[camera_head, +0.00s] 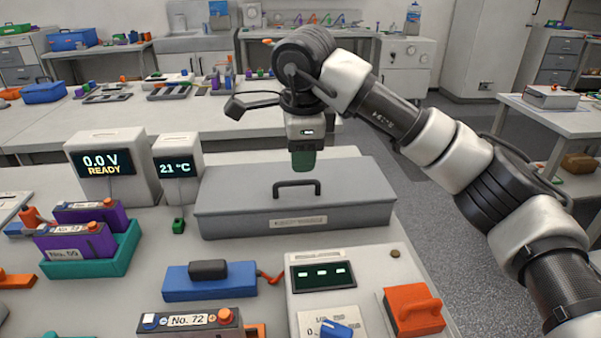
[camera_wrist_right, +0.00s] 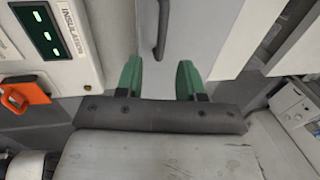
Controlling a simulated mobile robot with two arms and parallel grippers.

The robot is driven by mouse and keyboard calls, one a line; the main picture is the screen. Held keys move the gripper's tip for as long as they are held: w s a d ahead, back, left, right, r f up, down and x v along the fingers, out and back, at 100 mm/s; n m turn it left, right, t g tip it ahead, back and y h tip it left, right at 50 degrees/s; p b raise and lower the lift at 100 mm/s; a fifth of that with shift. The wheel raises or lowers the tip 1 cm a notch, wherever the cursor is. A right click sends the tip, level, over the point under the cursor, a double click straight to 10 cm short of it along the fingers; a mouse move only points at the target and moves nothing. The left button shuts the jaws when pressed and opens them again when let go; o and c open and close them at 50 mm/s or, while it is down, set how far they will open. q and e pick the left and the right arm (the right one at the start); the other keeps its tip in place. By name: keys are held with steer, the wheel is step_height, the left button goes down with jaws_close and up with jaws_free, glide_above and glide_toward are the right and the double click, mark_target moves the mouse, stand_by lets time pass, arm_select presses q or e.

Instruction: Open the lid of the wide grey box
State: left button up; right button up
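The wide grey box (camera_head: 230,208) stands on the bench with its lid (camera_head: 345,180) shut. A dark handle (camera_head: 297,184) rises from the lid, and a pale label is on the front. My right gripper (camera_head: 303,165) hangs above the back of the lid, behind the handle, pointing down. In the right wrist view its two green fingers (camera_wrist_right: 159,80) are wide apart with nothing between them. The handle also shows there (camera_wrist_right: 162,28), beyond the fingertips and apart from them. The lid (camera_wrist_right: 200,35) fills the middle of that view. My left gripper is in neither view.
Two display units (camera_head: 113,165) (camera_head: 178,165) stand left of the box. In front are a blue block with a black top (camera_head: 210,282), a panel with a lit screen (camera_head: 322,275) and an orange-handled part (camera_head: 413,308). A teal tray (camera_head: 120,255) with purple batteries is at left.

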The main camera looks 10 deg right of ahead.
mark_target(301, 182)
steer(key=f, duration=0.2)
steer(key=w+f, duration=0.1)
steer(key=f, duration=0.2)
steer(key=shift+w+f, duration=0.15)
steer(key=shift+f, duration=0.15)
jaws_close()
